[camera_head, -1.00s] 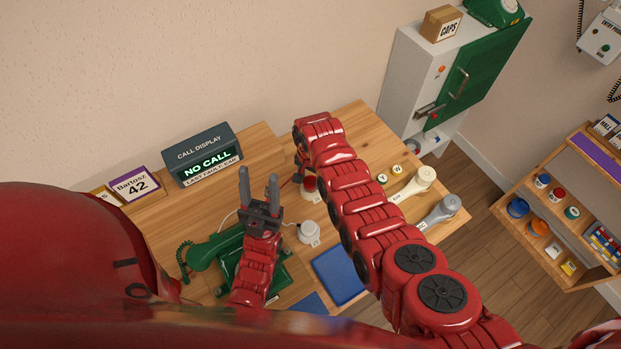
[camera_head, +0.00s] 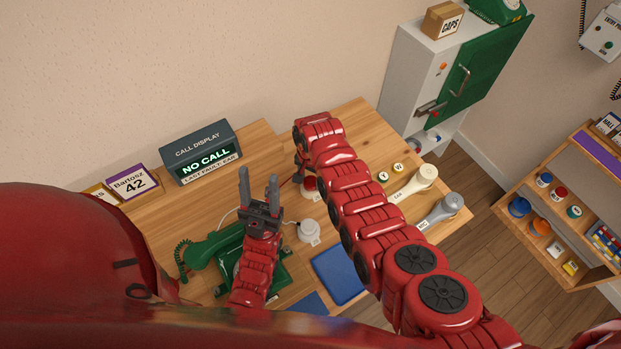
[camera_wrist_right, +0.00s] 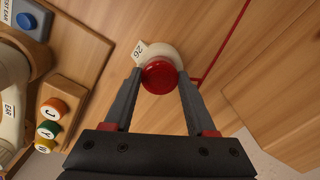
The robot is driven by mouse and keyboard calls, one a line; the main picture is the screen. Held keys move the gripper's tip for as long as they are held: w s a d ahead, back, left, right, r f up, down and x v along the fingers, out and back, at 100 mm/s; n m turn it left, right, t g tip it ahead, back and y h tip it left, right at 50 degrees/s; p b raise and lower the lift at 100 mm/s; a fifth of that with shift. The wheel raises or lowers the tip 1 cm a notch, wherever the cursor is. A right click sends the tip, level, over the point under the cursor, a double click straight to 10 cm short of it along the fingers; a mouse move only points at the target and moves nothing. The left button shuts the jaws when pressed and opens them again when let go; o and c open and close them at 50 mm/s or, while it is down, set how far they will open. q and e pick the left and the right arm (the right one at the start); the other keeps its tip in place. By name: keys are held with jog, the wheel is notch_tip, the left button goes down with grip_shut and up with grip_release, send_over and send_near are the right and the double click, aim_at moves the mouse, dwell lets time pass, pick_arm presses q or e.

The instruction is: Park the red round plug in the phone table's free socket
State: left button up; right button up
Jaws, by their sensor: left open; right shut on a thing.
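The red round plug (camera_wrist_right: 159,76) is between the fingertips of my right gripper (camera_wrist_right: 160,80) in the right wrist view. It sits over a round cream socket (camera_wrist_right: 166,54) with a tag reading 26; I cannot tell whether it is fully seated. In the head view, the red plug (camera_head: 309,184) shows on the table below my right wrist, and my arm hides part of the gripper. My left gripper (camera_head: 258,178) is open and empty, pointing up above the green phone (camera_head: 228,250). Another pale round socket (camera_head: 309,231), with a cable and tag, stands right of that phone.
The call display (camera_head: 203,157) stands at the table's back, left of my right gripper. A blue mat (camera_head: 338,275) lies at the front. Cream (camera_head: 415,183) and grey (camera_head: 440,212) handsets lie at the right. Lettered caps (camera_wrist_right: 50,115) show left in the wrist view.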

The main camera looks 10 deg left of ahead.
jog(key=o, duration=1.3)
jog(key=shift+c, duration=0.2)
notch_tip(320, 180, up, 18)
jog(key=p, duration=0.4)
jog(key=shift+f, duration=0.25)
